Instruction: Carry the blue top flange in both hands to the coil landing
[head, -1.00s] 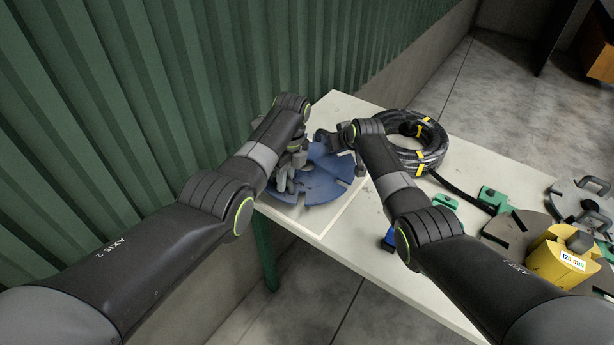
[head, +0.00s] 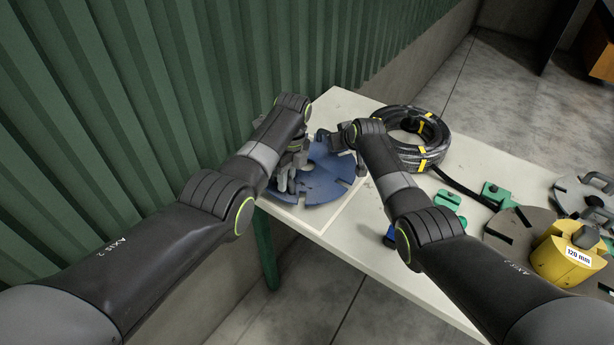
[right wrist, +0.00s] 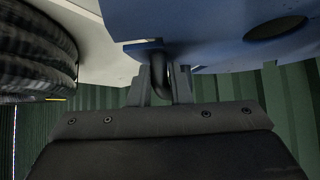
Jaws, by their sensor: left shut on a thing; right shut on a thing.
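The blue top flange (head: 325,182) is a slotted disc with a centre hole, at the far left end of the table. It lies flat over a pale square area (head: 311,222); whether it touches it I cannot tell. My left gripper (head: 285,183) is shut on the flange's left side. My right gripper (head: 357,163) is at its right side, mostly hidden by my arm in the head view. In the right wrist view the right gripper (right wrist: 165,88) is shut on a dark handle at the edge of the flange (right wrist: 215,30).
A black hose coil with yellow bands (head: 427,152) lies just right of the flange and shows in the right wrist view (right wrist: 35,50). Green clamps (head: 497,195), a grey slotted disc (head: 518,232), a yellow 120 mm block (head: 565,262) and a grey flange (head: 584,194) fill the right. Green corrugated wall stands left.

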